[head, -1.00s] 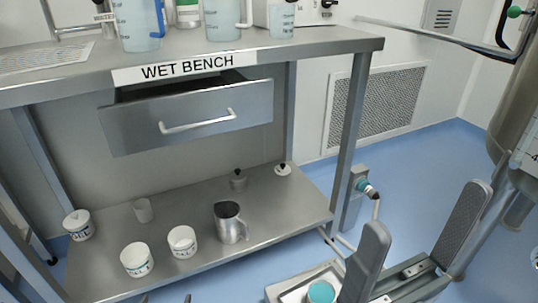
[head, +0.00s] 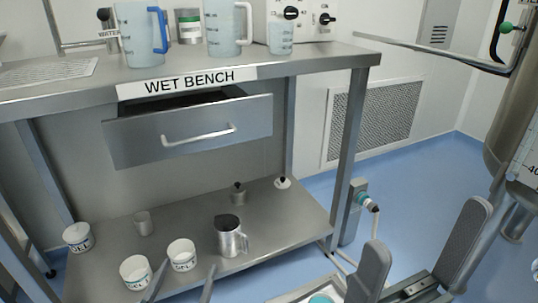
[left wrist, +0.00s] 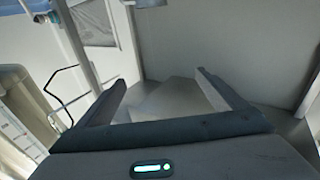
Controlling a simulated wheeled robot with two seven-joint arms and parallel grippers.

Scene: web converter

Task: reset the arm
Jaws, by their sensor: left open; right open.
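My left gripper (head: 183,278) comes in at the bottom of the head view. Its two dark fingers are apart, with nothing seen between them, in front of the bench's lower shelf. In the left wrist view its fingers (left wrist: 160,85) are also spread and empty, against pale, unclear surfaces. My right gripper (head: 422,245) is at the lower right of the head view. Its two grey padded fingers are wide apart and empty, above the blue floor. The rest of the left arm is hidden below the frame.
The steel wet bench (head: 310,62) has an open drawer (head: 190,130). White tubs (head: 182,254) and a metal jug (head: 230,238) stand on its lower shelf (head: 290,225). A steel vessel (head: 508,125) is at the right; open blue floor (head: 420,165) lies between.

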